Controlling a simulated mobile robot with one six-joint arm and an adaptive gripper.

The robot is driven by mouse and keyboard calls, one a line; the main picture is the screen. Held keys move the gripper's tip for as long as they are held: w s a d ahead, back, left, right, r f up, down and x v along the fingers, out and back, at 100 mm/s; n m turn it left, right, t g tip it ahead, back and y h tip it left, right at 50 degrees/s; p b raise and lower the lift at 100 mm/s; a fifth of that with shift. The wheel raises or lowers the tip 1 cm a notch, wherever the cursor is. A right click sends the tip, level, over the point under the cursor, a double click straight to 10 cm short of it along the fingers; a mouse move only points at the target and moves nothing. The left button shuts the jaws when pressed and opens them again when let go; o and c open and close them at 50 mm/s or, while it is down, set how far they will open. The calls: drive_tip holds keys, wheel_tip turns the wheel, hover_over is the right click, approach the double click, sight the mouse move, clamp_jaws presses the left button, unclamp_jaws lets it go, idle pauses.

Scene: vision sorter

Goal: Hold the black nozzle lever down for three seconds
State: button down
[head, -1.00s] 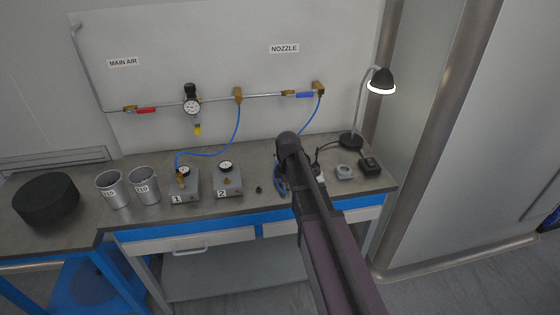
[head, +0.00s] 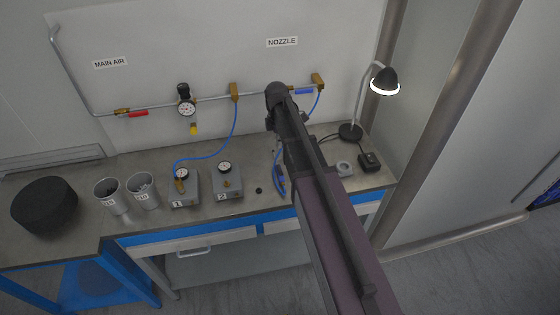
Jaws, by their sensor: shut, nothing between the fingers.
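My arm reaches up from the lower right across the bench and ends in front of the wall pipe. My gripper cannot be made out; the arm hides it. The black nozzle lever cannot be made out either. A blue hose (head: 279,184) lies partly coiled on the bench, just left of my arm and partly hidden by it. The blue-handled valve (head: 304,91) is on the wall pipe, below the NOZZLE sign (head: 282,42). Its handle lies along the pipe.
The bench (head: 235,208) holds a black round block (head: 45,204), two metal cups (head: 112,196), gauge boxes 1 (head: 184,193) and 2 (head: 227,183), a small black piece (head: 259,190), a grey ring-like part (head: 344,169), a black box (head: 369,162) and a lit lamp (head: 383,80).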

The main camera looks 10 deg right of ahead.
sight(280, 175)
drive_tip(key=shift+w+r, duration=0.2)
drive_tip(key=shift+w, duration=0.25)
drive_tip(key=shift+f, duration=0.1)
drive_tip(key=f+b, duration=0.4)
drive_tip(key=s+f+b, duration=0.1)
drive_tip(key=f+b, duration=0.4)
drive_tip(key=s+f+b, duration=0.1)
drive_tip(key=f+b, duration=0.3)
drive_tip(key=shift+s+f+b, duration=0.1)
drive_tip(key=shift+f+b, duration=0.2)
drive_tip(key=shift+b, duration=0.05)
idle(0.5)
idle(0.5)
